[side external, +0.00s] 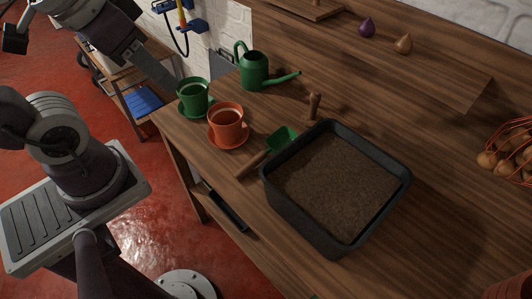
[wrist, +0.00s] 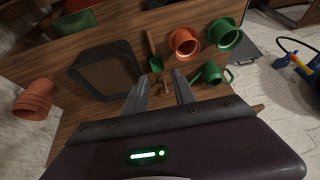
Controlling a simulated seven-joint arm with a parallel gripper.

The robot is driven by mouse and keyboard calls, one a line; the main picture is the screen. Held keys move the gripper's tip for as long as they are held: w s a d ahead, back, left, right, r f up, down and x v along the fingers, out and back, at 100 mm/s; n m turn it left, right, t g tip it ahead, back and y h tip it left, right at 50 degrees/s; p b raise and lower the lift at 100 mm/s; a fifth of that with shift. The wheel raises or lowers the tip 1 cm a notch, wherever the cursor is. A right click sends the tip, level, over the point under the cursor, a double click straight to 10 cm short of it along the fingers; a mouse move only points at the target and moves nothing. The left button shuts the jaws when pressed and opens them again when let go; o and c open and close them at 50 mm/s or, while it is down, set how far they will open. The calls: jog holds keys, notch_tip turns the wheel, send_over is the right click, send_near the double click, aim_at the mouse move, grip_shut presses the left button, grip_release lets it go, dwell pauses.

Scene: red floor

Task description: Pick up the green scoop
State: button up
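The green scoop (side external: 281,139) lies on the wooden table, its wooden handle pointing toward the table's near edge. It lies between the orange pot and the black soil tray, close to the tray's wall. In the wrist view the scoop (wrist: 156,64) is beyond my fingertips, with its handle pointing away. My gripper (wrist: 160,77) is open and empty, its two fingers spread apart. In the side view my arm is at the upper left, up and away from the scoop.
The black soil tray (side external: 376,211) stands right of the scoop. An orange pot (side external: 226,119), a green pot (side external: 194,97) and a green watering can (side external: 254,71) stand left and behind. A small wooden-handled tool (side external: 314,105) is behind the tray. The table's right side has free room.

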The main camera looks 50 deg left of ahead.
jog(key=w+a+f+g+y, duration=0.1)
jog(key=w+a+f+g, duration=0.1)
jog(key=w+f, duration=0.35)
jog(key=g+h, duration=0.2)
jog(key=g, duration=0.1)
send_over(256, 157)
jog(key=a, duration=0.3)
notch_tip(256, 157, down, 16)
jog(key=shift+h, duration=0.8)
jog(key=d+f, duration=0.1)
jog(key=f, duration=0.3)
jog(key=d+f, duration=0.1)
jog(key=f, duration=0.3)
jog(key=d+f, duration=0.1)
jog(key=f, duration=0.3)
jog(key=shift+f, duration=0.15)
grip_shut()
